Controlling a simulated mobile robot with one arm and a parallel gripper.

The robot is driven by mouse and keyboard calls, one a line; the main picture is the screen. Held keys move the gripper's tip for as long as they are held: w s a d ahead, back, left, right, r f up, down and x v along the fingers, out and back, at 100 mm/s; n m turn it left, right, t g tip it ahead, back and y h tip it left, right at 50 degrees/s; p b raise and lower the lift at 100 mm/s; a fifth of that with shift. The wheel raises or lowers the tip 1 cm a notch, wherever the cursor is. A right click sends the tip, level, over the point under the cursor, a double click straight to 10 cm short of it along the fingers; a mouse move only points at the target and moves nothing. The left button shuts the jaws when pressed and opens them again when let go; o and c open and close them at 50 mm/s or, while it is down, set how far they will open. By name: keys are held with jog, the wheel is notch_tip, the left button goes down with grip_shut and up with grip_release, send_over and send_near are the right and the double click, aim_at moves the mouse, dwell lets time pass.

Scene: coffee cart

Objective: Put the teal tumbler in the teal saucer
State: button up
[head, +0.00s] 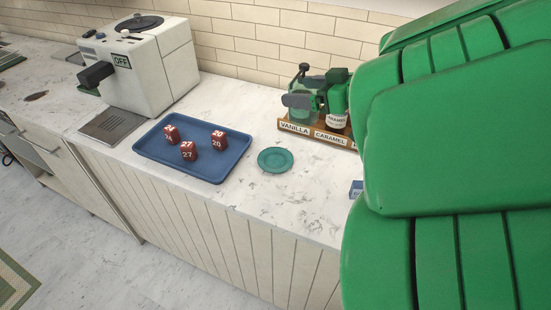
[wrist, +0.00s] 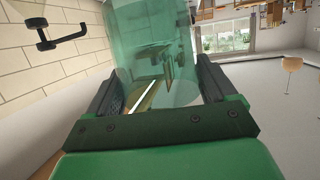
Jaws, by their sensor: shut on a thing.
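The teal saucer (head: 275,160) lies flat and empty on the counter, right of the blue tray. My gripper (head: 300,92) is in front of the syrup rack in the head view, beyond and right of the saucer. It is shut on the translucent teal tumbler (head: 303,113), which is small and partly hidden by the fingers there. In the wrist view the teal tumbler (wrist: 150,45) fills the space between the two dark fingers of my gripper (wrist: 155,88). The tumbler is apart from the saucer.
A wooden syrup rack (head: 313,133) labelled vanilla and caramel stands behind the saucer. A blue tray (head: 205,171) with several red numbered blocks lies left. A white coffee machine (head: 150,70) stands at the back left. My green arm hides the right side. Counter around the saucer is clear.

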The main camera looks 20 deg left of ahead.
jog(key=s+f+n+g, duration=0.2)
jog(key=s+f, duration=0.1)
jog(key=s, duration=0.4)
send_over(275, 161)
jog(key=shift+f, duration=7.6)
jog(key=shift+d+f+g, duration=0.1)
jog(key=shift+f+g, duration=0.3)
jog(key=shift+f, duration=1.1)
jog(key=shift+f, duration=0.3)
jog(key=o, duration=1)
